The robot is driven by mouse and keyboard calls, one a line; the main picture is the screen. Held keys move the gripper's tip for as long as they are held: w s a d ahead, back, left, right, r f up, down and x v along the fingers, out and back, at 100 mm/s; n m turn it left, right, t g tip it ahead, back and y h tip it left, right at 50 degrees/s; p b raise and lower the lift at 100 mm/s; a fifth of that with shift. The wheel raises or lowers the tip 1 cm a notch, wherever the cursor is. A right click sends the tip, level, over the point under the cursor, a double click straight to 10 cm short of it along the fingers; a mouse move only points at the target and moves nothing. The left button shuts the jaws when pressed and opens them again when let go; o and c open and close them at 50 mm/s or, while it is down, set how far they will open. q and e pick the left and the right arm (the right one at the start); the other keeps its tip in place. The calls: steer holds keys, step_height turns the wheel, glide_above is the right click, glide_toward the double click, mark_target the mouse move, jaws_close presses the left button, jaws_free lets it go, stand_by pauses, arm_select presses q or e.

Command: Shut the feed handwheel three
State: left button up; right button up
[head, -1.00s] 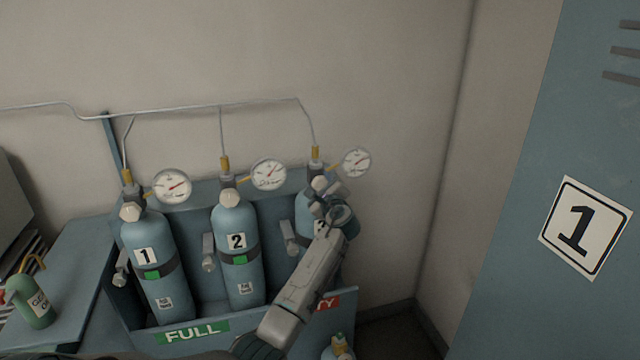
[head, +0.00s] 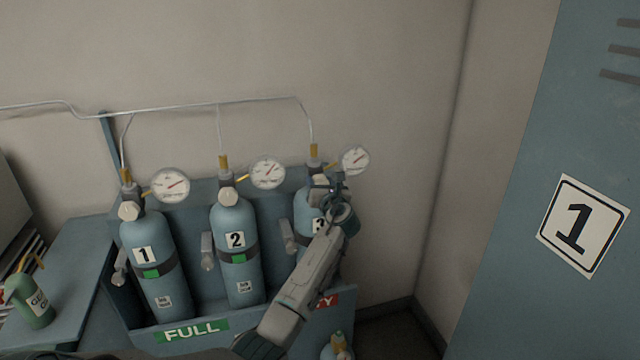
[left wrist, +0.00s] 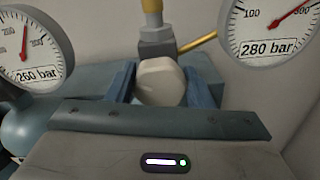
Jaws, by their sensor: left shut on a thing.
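Cylinder 3 (head: 303,208) stands at the right end of the rack in the head view, partly behind my left arm. Its cream feed handwheel three shows large in the left wrist view (left wrist: 160,82), below a grey valve block. My left gripper (head: 329,184) is at the top of cylinder 3. In the left wrist view its two blue fingers (left wrist: 161,86) are on both sides of the handwheel and shut on it. In the head view the gripper mostly hides this handwheel. My right gripper is in neither view.
Gauge three (head: 355,160) is close to the right of the gripper; its label reads 280 bar in the left wrist view. Cylinders 1 (head: 160,270) and 2 (head: 237,268) stand to the left. The wall right of the rack is bare. A green bottle (head: 30,300) is at far left.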

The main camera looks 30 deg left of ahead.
arm_select(q)
steer(key=m, duration=0.2)
steer(key=f+m, duration=0.1)
steer(key=m, duration=0.1)
steer(key=shift+d, duration=0.1)
steer(key=shift+m, duration=1.8)
steer(key=o, duration=1)
steer(key=shift+c, duration=0.2)
steer(key=shift+r, duration=0.2)
